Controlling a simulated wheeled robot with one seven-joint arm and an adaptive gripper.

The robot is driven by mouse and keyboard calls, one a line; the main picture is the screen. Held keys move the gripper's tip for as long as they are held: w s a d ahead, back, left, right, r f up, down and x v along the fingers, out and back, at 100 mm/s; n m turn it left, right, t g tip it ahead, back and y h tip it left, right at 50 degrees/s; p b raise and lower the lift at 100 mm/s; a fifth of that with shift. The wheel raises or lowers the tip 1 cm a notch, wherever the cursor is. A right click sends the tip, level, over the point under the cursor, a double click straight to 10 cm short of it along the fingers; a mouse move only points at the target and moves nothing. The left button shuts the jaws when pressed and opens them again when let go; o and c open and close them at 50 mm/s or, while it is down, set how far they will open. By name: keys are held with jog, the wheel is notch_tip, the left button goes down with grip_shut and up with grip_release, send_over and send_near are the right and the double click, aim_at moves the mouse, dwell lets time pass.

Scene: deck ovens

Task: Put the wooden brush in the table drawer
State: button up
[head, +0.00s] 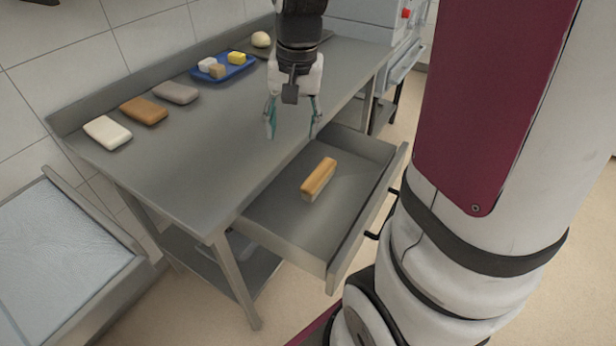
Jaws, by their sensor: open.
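The wooden brush (318,179) lies inside the open table drawer (285,222), on its floor near the middle, touching none of the walls that I can see. The brush has a tan wooden top and a paler lower part. The drawer is pulled out from the front of the metal table (215,135). My gripper (292,132) is open and empty, pointing down above the table, up and to the left of the brush in the picture. It is apart from the brush.
A blue tray (236,72) with small blocks and a round pale ball (261,39) sit farther along. The drawer's black handles (371,235) face the clear floor.

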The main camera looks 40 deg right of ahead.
jog(key=s+a+r+n+t, duration=0.1)
jog(key=s+a+r+n, duration=0.2)
jog(key=s, duration=0.6)
jog(key=s+a+r+n, duration=0.3)
jog(key=s+a+n, duration=0.2)
jog(key=s+a, duration=0.3)
jog(key=shift+s+r+n+t, duration=0.2)
jog(key=shift+s+n+t, duration=0.15)
jog(key=shift+s, duration=0.35)
jog(key=shift+t, duration=0.55)
notch_tip(320, 180, up, 5)
jog(key=p, duration=0.3)
jog(key=shift+w+f+p, duration=0.1)
jog(key=shift+f+p, duration=0.05)
jog(key=shift+p, duration=0.15)
jog(key=shift+d, duration=0.1)
